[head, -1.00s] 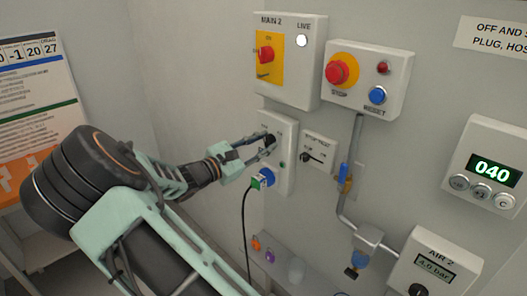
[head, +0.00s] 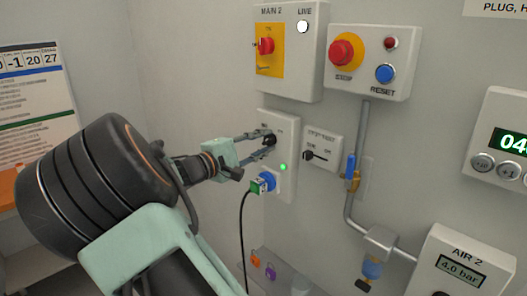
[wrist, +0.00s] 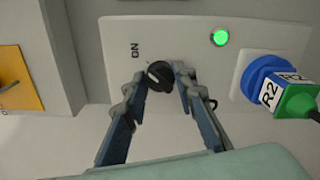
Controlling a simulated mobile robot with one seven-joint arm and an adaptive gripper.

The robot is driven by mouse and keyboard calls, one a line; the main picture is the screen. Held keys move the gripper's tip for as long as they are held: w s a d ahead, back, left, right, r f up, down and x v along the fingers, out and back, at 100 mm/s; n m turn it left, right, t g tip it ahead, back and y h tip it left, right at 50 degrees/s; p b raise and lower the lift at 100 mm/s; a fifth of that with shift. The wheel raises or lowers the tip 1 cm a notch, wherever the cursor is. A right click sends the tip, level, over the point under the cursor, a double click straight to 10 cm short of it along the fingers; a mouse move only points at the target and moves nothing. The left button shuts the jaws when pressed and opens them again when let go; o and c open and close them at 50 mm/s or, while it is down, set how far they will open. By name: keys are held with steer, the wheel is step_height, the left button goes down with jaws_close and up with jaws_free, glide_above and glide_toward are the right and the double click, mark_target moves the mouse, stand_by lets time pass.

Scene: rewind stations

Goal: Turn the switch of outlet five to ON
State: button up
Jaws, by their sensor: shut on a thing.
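The outlet plate (head: 287,127) is a pale panel on the wall with a black rotary switch (head: 269,141) near its top. In the wrist view the switch (wrist: 160,74) sits between my two fingertips, and an ON label (wrist: 135,50) is beside it. My gripper (wrist: 162,82) is shut on the switch; it also shows in the head view (head: 265,143). A green lamp (wrist: 219,38) on the plate is lit. A green plug (wrist: 298,101) marked R2 sits in the blue socket (wrist: 260,76). I cannot read the outlet number.
The MAIN 2 box (head: 289,75) with its red switch and lit LIVE lamp is above. A box with a red button (head: 344,52) and blue RESET button is to its right. A small selector plate (head: 323,145) is right of the outlet. The plug's black cable (head: 244,235) hangs below.

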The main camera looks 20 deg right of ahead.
steer(key=shift+m, duration=0.3)
stand_by(0.4)
steer(key=o, duration=1.2)
steer(key=shift+c, duration=0.2)
steer(key=v, duration=1.2)
